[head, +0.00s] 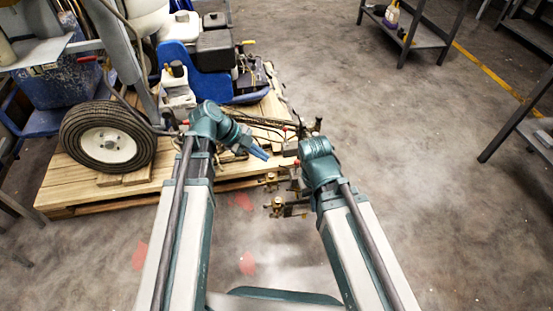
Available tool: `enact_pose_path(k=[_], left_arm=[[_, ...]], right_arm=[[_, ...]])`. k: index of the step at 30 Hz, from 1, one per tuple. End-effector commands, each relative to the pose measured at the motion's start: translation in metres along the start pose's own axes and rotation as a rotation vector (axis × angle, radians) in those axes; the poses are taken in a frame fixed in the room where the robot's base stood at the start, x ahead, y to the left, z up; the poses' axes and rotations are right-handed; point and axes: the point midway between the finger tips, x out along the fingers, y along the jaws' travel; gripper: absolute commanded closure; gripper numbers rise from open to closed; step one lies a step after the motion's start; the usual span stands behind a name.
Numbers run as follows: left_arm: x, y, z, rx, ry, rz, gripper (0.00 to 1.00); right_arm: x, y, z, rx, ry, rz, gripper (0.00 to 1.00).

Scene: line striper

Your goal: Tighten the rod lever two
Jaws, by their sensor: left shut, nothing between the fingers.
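The line striper (212,75), with a blue body, engine and black-tyred wheel, stands on a wooden pallet at the upper left. Brass-coloured fittings with small levers sit on its front right side, one nearer the pallet (271,180) and one lower (279,207). I cannot tell which is rod lever two. My left gripper (259,153) has blue fingers, shut and empty, pointing right just left of and above these fittings. My right wrist is just right of the fittings and partly covers that area. My right gripper is hidden behind it.
The wooden pallet (100,184) lies under the machine. Metal shelving tables stand at the upper right (418,36) and right edge (535,130). Red marks are on the concrete floor. The floor right of my right arm is clear.

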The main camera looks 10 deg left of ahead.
Motion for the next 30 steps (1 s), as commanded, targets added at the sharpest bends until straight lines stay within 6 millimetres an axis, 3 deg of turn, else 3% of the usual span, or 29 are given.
enact_pose_path(k=[17,22,30], left_arm=[[0.1,0.003,0.003,0.001,0.0,0.002,1.0],[0.111,-0.019,0.002,0.0,0.0,0.003,1.0],[0.119,-0.03,0.002,-0.002,-0.001,0.001,1.0]], right_arm=[[0.081,-0.009,-0.006,-0.012,0.004,-0.002,1.0],[0.08,-0.009,-0.006,-0.013,0.004,-0.003,1.0],[0.082,-0.009,-0.006,-0.014,0.004,-0.003,1.0]])
